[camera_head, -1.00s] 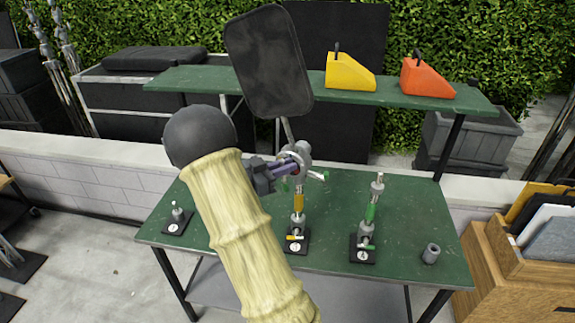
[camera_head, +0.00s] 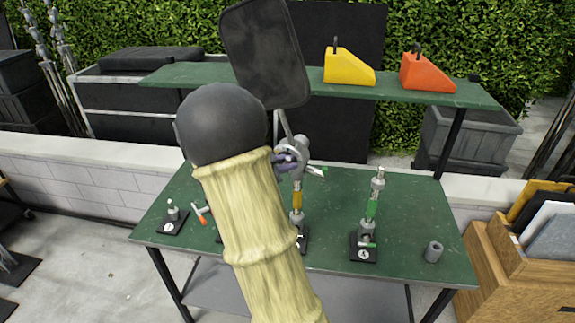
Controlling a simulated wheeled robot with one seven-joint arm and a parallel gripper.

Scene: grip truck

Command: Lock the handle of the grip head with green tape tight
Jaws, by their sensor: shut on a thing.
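The silver grip head (camera_head: 300,153) stands atop the orange-taped stand (camera_head: 297,198) near the middle of the table. A piece with green tape (camera_head: 318,172) sticks out to its right. The grip head bears the post of a large dark panel (camera_head: 265,55), which leans left. My gripper (camera_head: 290,163) is at the left side of the grip head, its purple-grey fingers shut on what seems to be its handle. My arm hides most of the gripper, so the held part is hard to make out. Another stand with green tape (camera_head: 371,208) stands upright to the right.
The green table (camera_head: 415,215) holds a grey cylinder (camera_head: 433,252) at right and a short pin base (camera_head: 173,218) at left. An orange-tipped part (camera_head: 201,215) is partly hidden by my arm. Yellow (camera_head: 347,68) and orange (camera_head: 427,72) wedges sit on the back shelf.

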